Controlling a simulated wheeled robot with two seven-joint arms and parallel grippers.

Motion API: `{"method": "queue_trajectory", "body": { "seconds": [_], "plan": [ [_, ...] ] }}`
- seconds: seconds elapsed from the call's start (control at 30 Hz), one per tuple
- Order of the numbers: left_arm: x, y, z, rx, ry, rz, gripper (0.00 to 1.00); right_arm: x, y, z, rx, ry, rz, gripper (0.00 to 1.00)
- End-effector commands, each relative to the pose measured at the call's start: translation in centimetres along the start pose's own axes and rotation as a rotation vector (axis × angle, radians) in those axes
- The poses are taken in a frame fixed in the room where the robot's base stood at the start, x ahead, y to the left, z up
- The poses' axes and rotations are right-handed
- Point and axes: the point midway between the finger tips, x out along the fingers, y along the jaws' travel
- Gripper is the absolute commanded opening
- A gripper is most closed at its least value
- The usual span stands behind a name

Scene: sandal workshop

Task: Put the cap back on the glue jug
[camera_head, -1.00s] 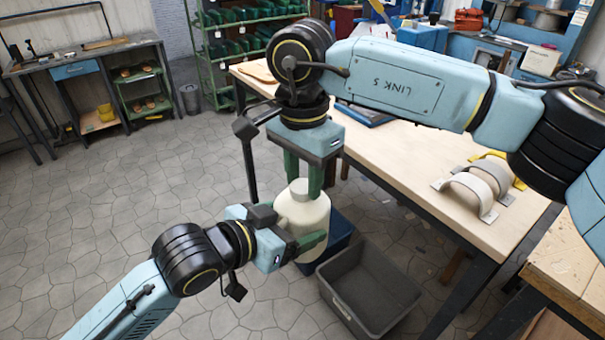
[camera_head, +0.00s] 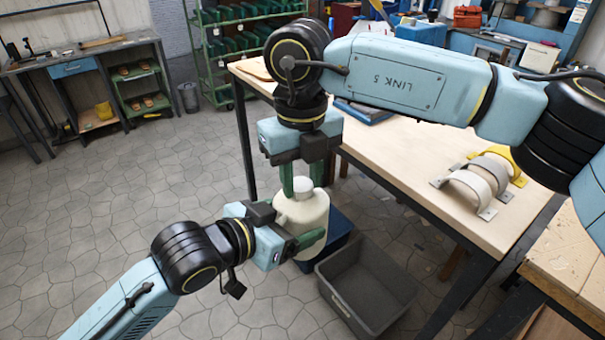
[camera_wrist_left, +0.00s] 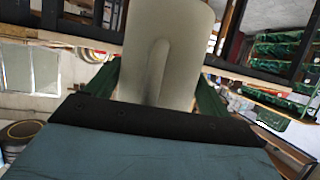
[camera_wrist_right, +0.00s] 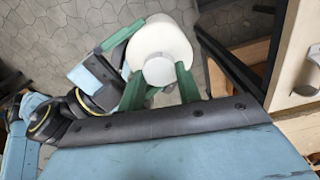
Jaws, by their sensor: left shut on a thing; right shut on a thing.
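The cream glue jug (camera_head: 300,216) stands upright in the grip of my left gripper (camera_head: 296,243), whose green fingers close on its body. It also fills the middle of the left wrist view (camera_wrist_left: 140,50), its handle ridge facing the camera. The white cap (camera_head: 303,185) is at the jug's neck. My right gripper (camera_head: 302,180) points straight down from above, its green fingers shut on the cap. In the right wrist view the round cap (camera_wrist_right: 157,69) sits between the fingertips, in line with the jug top. The neck is hidden, so I cannot tell how far down the cap sits.
A grey open bin (camera_head: 368,285) and a blue box (camera_head: 338,232) are below and beside the jug. The wooden workbench (camera_head: 400,170) is to the right, bearing curved metal pieces (camera_head: 470,187). Open stone floor (camera_head: 130,210) lies to the left.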

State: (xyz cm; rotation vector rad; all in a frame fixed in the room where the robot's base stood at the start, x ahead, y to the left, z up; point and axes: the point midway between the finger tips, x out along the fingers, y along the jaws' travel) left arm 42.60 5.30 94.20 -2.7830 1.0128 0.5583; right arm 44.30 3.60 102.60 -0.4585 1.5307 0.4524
Motion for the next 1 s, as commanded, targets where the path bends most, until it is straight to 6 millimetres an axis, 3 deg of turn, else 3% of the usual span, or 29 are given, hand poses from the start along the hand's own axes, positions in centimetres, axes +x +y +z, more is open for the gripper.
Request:
{"method": "queue_trajectory", "body": {
  "seconds": [1.0],
  "plan": [
    [-0.02,0.07,-0.06,0.000,0.002,0.002,0.17,0.05,0.27,0.51,1.874,-0.004,0.004,0.10]
  ]
}}
